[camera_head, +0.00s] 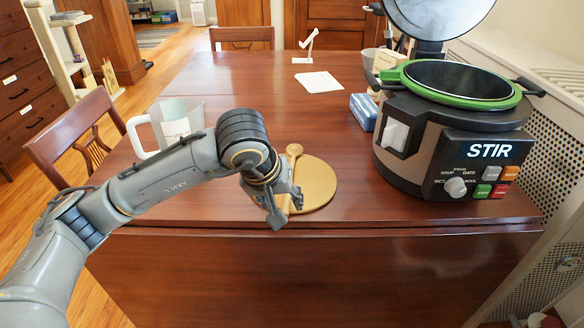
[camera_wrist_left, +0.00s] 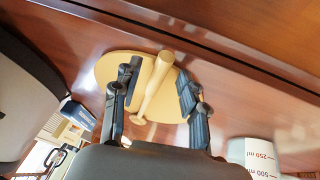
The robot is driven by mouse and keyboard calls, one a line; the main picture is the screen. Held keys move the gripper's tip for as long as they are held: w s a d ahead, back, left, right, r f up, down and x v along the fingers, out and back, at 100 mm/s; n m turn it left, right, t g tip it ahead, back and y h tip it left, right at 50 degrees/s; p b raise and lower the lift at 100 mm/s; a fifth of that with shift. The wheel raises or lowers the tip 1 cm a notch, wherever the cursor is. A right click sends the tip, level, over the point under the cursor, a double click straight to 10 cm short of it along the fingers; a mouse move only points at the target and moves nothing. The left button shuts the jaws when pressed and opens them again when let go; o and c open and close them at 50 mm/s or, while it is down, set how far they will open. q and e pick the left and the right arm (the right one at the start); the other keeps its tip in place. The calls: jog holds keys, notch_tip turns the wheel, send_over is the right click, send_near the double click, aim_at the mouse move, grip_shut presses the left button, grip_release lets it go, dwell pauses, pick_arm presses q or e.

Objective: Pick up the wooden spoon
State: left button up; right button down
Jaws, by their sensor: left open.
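The wooden spoon (camera_head: 294,153) lies on a round tan board (camera_head: 322,183) near the front edge of the table. In the head view its bowl end shows and my left gripper (camera_head: 287,203) hides much of the rest. In the left wrist view the spoon (camera_wrist_left: 153,85) runs between the two dark fingers of my left gripper (camera_wrist_left: 158,88). The fingers stand apart on either side of the spoon, with gaps to it. The gripper is open. I cannot tell its exact height above the board. My right gripper is not in view.
A large cooker (camera_head: 455,125) with a green rim stands on the right of the table (camera_head: 240,85). A measuring jug (camera_head: 168,125) stands behind my left arm. A blue box (camera_head: 363,111) and a white sheet (camera_head: 318,82) lie farther back. The table's middle is mostly clear.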

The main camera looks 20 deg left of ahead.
pick_arm(q)
grip_shut()
jog(key=shift+r, duration=0.1)
